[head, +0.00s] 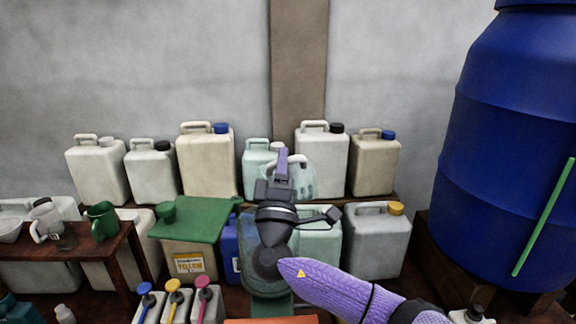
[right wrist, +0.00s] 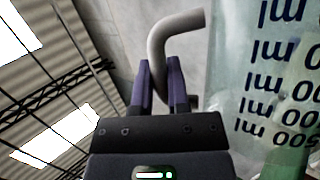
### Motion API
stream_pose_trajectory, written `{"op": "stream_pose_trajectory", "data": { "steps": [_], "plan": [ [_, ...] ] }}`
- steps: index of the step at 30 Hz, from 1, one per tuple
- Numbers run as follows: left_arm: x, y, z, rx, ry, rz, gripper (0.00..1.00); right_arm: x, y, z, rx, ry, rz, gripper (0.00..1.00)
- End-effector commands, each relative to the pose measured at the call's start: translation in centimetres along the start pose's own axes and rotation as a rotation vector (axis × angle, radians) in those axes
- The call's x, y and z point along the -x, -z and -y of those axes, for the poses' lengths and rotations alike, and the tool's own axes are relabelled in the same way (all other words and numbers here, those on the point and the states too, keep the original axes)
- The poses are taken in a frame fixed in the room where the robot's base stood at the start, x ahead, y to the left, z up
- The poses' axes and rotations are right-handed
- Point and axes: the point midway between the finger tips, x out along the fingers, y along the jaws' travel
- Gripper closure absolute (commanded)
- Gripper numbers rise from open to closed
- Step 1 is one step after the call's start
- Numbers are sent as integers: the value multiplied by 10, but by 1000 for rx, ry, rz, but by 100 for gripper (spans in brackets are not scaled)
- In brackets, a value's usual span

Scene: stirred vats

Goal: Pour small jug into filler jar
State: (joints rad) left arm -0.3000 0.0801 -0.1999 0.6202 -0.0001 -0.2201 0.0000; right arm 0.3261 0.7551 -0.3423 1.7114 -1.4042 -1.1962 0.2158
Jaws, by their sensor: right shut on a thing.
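My right gripper (head: 283,165) is at mid-picture in the head view, in front of the row of canisters. In the right wrist view its purple fingers (right wrist: 161,88) are shut on the pale bent handle of a clear greenish jug (right wrist: 262,110). The jug's wall carries dark "ml" markings, which read upside down there. In the head view the jug (head: 304,178) shows partly behind the gripper. Below my wrist stands a large translucent greenish vessel (head: 257,262), partly hidden by my arm; I cannot tell if it is the filler jar. My left gripper is not in view.
White, cream and pale green canisters (head: 206,160) line a wall shelf, with more below, including a grey one with an orange cap (head: 372,240). A large blue vat (head: 510,150) stands right. A small wooden table (head: 120,250) with cups and a green jug (head: 103,222) is left.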

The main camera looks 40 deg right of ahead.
Motion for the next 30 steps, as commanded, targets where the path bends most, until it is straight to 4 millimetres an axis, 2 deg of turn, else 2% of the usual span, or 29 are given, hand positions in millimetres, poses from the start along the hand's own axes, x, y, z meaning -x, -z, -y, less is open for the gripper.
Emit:
{"op": "stream_pose_trajectory", "data": {
  "steps": [30],
  "plan": [
    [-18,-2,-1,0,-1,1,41,11,34,-4,196,-81,-168,100]
  ]
}}
